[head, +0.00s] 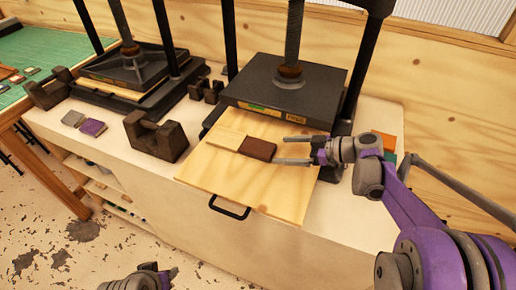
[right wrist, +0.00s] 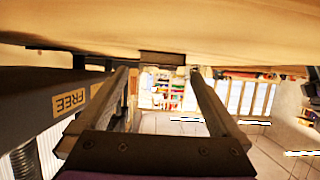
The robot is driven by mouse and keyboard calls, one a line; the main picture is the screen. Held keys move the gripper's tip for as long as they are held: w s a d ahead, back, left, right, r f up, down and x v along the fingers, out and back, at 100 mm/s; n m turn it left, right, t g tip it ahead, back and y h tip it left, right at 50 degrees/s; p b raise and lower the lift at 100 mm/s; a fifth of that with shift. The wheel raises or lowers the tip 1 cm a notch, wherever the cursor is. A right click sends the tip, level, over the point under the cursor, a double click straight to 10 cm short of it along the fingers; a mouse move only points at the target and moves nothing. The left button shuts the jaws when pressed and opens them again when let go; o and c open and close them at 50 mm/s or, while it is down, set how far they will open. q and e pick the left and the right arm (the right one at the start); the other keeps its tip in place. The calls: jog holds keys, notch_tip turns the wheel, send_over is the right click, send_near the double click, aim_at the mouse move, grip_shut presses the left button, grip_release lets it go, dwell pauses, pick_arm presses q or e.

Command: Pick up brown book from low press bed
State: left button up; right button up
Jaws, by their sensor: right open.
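The brown book (head: 258,148) lies flat on the pale wooden press bed (head: 235,185) of the right press. A light wood-coloured block or book (head: 226,138) lies against its left side. My right gripper (head: 279,150) is open, low over the bed, its fingers pointing left with the tips at the book's right end. In the right wrist view, which is upside down, the book's dark end (right wrist: 161,58) shows between and beyond the open fingers (right wrist: 160,74); I see no contact. My left gripper (head: 166,272) is at the bottom edge, away from the bench; its jaw opening is unclear.
The black press plate (head: 285,82) with its screw hangs above the bed's back part. A black handle (head: 229,208) is on the bed's front. A dark iron weight (head: 155,137) stands to the left, with grey and purple books (head: 92,127) farther left. A second press (head: 130,70) stands behind.

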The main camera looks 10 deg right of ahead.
aim_at(271, 151)
jog(key=x, duration=0.4)
jog(key=shift+f, duration=0.15)
jog(key=shift+s, duration=0.1)
jog(key=c, duration=1.2)
